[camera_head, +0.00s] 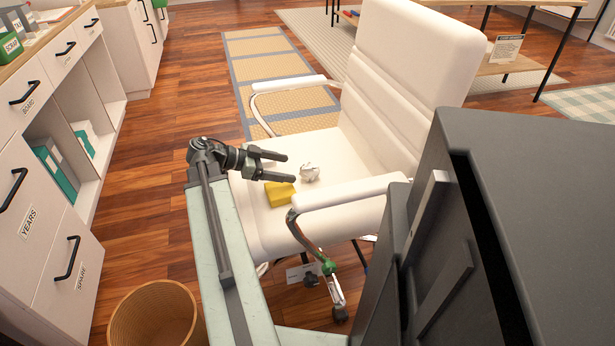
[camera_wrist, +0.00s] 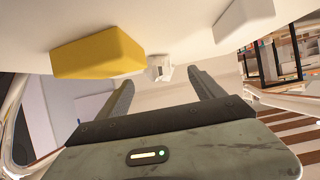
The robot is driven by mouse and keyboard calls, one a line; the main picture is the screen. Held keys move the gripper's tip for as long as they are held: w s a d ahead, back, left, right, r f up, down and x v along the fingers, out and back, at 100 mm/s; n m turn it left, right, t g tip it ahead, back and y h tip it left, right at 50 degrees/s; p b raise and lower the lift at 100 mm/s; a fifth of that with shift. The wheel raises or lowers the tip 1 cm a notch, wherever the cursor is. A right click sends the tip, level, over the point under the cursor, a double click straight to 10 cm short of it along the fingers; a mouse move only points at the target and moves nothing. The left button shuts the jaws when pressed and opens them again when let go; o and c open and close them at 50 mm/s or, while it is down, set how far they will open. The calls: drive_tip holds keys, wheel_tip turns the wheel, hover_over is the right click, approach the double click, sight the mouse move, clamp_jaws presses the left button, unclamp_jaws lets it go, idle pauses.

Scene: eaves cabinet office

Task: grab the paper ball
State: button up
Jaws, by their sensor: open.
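The paper ball (camera_head: 309,172) is small, white and crumpled. It lies on the white seat of the office chair (camera_head: 335,150). My gripper (camera_head: 290,168) reaches over the seat from the left, its fingers apart and empty. The ball is just right of the fingertips in the head view. In the wrist view, the ball (camera_wrist: 159,68) appears between the two finger lines, near the tips. I see no contact, and the exact height gap cannot be told.
A yellow block (camera_head: 279,194) lies on the seat close to the lower finger; a white block (camera_wrist: 243,15) shows on the other side in the wrist view. The chair's armrests (camera_head: 350,191) flank the seat. A wicker basket (camera_head: 155,315) and drawers (camera_head: 45,215) stand left.

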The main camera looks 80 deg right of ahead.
sight(304, 171)
drive_tip(key=b+x, duration=0.3)
drive_tip(key=x, duration=0.4)
drive_tip(key=shift+s+f, duration=0.15)
drive_tip(key=shift+s, duration=0.05)
drive_tip(key=c, duration=1.4)
